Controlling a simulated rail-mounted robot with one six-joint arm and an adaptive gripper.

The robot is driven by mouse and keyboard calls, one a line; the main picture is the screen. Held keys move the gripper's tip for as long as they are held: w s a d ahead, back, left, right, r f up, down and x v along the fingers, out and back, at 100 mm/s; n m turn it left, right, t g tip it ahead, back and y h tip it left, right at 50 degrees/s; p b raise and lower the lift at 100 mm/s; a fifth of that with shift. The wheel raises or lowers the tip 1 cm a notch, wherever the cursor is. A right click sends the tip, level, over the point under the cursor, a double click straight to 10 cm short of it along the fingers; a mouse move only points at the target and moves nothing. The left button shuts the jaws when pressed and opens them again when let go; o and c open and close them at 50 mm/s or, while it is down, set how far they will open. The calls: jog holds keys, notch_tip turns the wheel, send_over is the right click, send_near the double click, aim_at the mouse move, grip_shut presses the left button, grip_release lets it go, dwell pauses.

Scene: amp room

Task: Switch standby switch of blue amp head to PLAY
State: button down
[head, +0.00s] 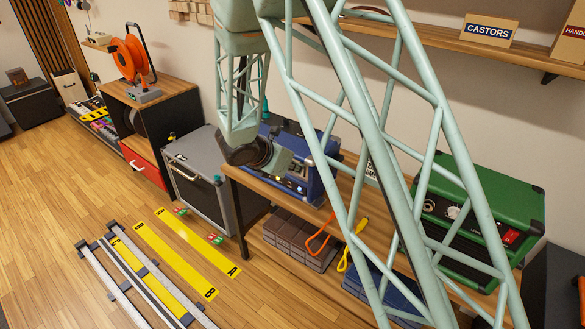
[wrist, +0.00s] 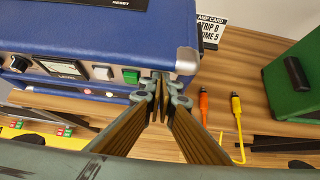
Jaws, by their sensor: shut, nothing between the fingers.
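The blue amp head (wrist: 110,35) stands on a wooden bench; it also shows in the head view (head: 322,170), partly behind my arm. I cannot tell whether the tips touch the panel. In the head view my wrist hides part of the amp.
Orange (wrist: 204,108) and yellow (wrist: 237,108) cable plugs are right of my gripper. A green amp (head: 466,215) stands further right. Yellow strips (head: 175,258) lie on the floor.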

jog(key=shift+r, duration=0.2)
jog(key=shift+r+p, duration=0.4)
jog(key=shift+r, duration=0.15)
jog(key=shift+a, duration=0.1)
dwell(0.5)
jog(key=p+v, duration=0.1)
jog(key=v, duration=1.2)
jog(key=shift+s+a+f+p, duration=0.15)
jog(key=shift+s+f+p, duration=0.15)
jog(key=shift+s+f, duration=0.05)
